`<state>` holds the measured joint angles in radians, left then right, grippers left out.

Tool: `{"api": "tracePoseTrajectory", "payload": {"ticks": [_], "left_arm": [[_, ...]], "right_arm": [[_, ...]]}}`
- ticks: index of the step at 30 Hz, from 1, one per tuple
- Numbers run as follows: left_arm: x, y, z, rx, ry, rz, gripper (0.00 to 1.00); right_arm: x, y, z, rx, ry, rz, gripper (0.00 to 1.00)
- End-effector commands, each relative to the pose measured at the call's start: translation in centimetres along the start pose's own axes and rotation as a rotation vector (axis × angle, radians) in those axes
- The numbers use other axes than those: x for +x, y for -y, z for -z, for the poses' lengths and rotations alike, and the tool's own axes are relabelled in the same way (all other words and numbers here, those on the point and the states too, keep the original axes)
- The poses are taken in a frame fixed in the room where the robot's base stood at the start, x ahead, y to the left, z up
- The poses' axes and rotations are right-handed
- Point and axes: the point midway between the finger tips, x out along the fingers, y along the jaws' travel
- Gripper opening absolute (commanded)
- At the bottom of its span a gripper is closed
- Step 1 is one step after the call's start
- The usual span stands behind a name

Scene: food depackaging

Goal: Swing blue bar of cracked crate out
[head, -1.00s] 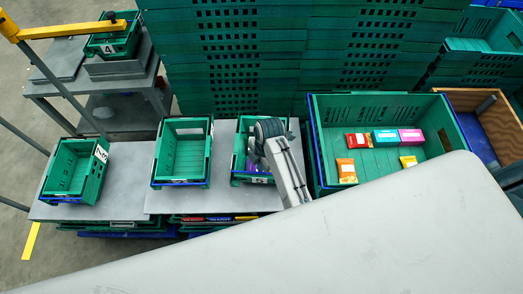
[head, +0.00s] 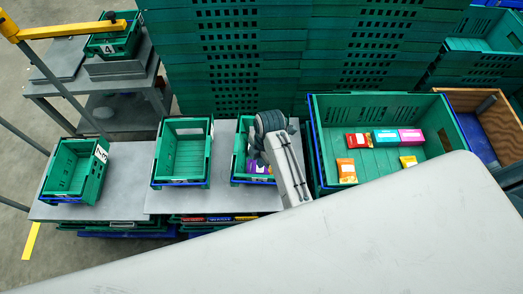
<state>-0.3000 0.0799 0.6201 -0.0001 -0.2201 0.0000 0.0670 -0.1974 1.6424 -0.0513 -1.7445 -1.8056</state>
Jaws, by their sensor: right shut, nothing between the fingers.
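My right gripper (head: 257,150) is over the third small green crate (head: 238,160), beside the large green crate (head: 372,105). My wrist covers part of that small crate and the fingertips are hard to make out. A blue bar (head: 252,182) runs along the small crate's front. The large crate has a blue bar (head: 316,155) along its left side. I cannot see a crack, so I cannot tell which crate is the cracked one. My left gripper is not in view.
Purple packs (head: 259,168) lie in the third small crate. Two empty green crates, one in the middle (head: 182,125) and one at left (head: 75,190), stand on the grey tables. Several packs, including a red one (head: 357,140), lie in the large crate. Tall crate stacks (head: 290,50) stand behind.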

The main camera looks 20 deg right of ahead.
Motion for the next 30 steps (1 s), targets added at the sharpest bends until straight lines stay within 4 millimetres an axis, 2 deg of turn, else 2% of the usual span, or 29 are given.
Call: {"api": "tracePoseTrajectory", "payload": {"ticks": [15,30], "left_arm": [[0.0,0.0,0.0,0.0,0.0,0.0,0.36],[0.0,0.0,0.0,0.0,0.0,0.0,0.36]], "right_arm": [[-4.8,-0.5,0.4,0.0,0.001,-0.001,0.0],[-5.0,-0.5,0.4,0.0,0.0,0.0,0.0]]}}
